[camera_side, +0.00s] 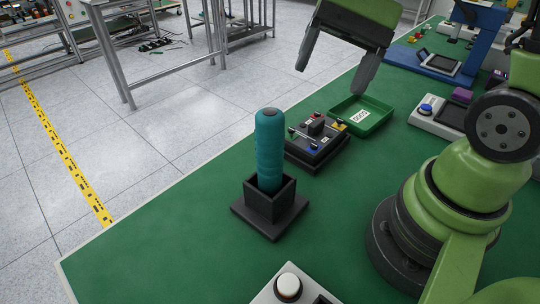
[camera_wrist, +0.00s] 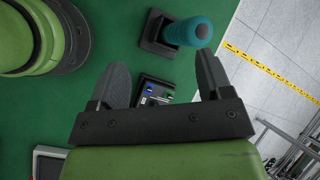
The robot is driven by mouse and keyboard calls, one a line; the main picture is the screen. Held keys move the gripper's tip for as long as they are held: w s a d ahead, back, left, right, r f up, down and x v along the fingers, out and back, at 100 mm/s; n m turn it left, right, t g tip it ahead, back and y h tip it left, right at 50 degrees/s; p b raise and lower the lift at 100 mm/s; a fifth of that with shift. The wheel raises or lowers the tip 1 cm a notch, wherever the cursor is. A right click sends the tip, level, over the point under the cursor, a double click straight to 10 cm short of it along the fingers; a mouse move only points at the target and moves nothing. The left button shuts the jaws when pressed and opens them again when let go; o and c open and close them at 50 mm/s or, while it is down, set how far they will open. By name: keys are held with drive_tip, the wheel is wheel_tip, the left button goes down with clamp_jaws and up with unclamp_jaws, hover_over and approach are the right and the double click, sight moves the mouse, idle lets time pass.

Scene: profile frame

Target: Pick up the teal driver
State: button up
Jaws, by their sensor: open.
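The teal driver (camera_side: 270,150) stands upright in a square black holder (camera_side: 270,215) on the green table, its rounded end up. Its lower part is hidden inside the holder. In the wrist view the teal driver (camera_wrist: 187,32) shows at the top, beyond the fingertips, with the black holder (camera_wrist: 153,38) to its left. My gripper (camera_side: 333,68) is open and empty, above and behind the driver in the side view, apart from it. In the wrist view my gripper's two fingers (camera_wrist: 162,72) are spread wide with nothing held between them.
A black box with coloured knobs (camera_side: 316,140) sits just behind the holder, beside a green tray (camera_side: 362,116) with a white label. A grey box with a white button (camera_side: 288,286) is at the front edge. A blue-button box (camera_side: 437,115) stands right. The table left of the holder is clear.

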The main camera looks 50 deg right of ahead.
sight(270, 139)
drive_tip(key=w+d+f+m+y, duration=0.2)
drive_tip(key=w+f+m+y, duration=0.3)
drive_tip(key=f+m+y, duration=0.15)
drive_tip(key=shift+m, duration=0.25)
drive_tip(key=x, duration=1)
drive_tip(key=shift+d+f, duration=0.15)
drive_tip(key=shift+f, duration=0.05)
drive_tip(key=shift+c, duration=0.4)
drive_tip(key=c, duration=1.2)
drive_tip(key=shift+r, duration=0.1)
drive_tip(key=shift+r, duration=0.1)
